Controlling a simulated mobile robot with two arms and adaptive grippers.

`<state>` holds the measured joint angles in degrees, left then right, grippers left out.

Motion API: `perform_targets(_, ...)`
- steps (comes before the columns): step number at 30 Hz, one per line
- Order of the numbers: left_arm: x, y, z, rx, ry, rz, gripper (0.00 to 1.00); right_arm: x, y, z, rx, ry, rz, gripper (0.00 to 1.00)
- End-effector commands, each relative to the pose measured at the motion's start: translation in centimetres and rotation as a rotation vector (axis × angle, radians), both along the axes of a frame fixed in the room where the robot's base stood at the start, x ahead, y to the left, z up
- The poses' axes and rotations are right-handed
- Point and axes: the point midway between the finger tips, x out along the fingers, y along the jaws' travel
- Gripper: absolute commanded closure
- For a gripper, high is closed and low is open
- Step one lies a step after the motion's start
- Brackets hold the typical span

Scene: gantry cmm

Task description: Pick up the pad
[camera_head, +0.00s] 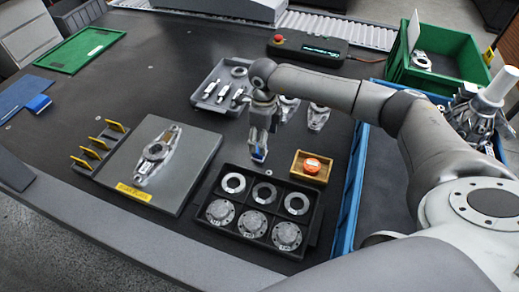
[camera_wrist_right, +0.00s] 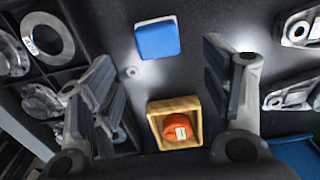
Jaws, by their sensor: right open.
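The pad appears to be the small blue block (camera_wrist_right: 157,40), flat on the dark table in the upper middle of the right wrist view. In the head view a blue patch, probably the same pad (camera_head: 259,155), shows just below my right gripper (camera_head: 261,140), partly hidden by the fingers. In the right wrist view my right gripper (camera_wrist_right: 165,92) has its fingers wide apart with nothing between them. It is above the table, and the pad lies beyond the fingertips. My left gripper is not in view.
A wooden box (camera_head: 298,176) with an orange round item (camera_head: 312,166) stands close by. A black tray (camera_head: 244,240) of metal rings and discs is in front, a grey fixture plate (camera_head: 190,180) to the left. A grey tray (camera_head: 205,84) and metal brackets (camera_head: 318,117) lie behind.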

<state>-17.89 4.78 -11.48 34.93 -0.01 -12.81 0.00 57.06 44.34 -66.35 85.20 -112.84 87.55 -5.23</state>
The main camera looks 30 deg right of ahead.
Motion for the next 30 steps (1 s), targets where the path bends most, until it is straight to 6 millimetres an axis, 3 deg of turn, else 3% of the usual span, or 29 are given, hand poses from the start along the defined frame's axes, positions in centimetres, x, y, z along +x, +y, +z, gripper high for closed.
perform_targets(5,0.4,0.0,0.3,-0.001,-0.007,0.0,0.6,0.0,0.1,-1.3,0.001,0.001,0.001,0.29)
perform_targets(15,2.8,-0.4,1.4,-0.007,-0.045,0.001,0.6,0.2,0.4,-5.8,0.001,0.001,0.0,0.29)
perform_targets(23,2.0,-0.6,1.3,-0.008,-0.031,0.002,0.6,0.2,0.4,-6.3,0.001,0.0,0.0,0.29)
perform_targets(30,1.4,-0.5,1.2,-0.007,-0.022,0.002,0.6,0.2,0.4,-6.2,0.001,0.0,0.0,0.56)
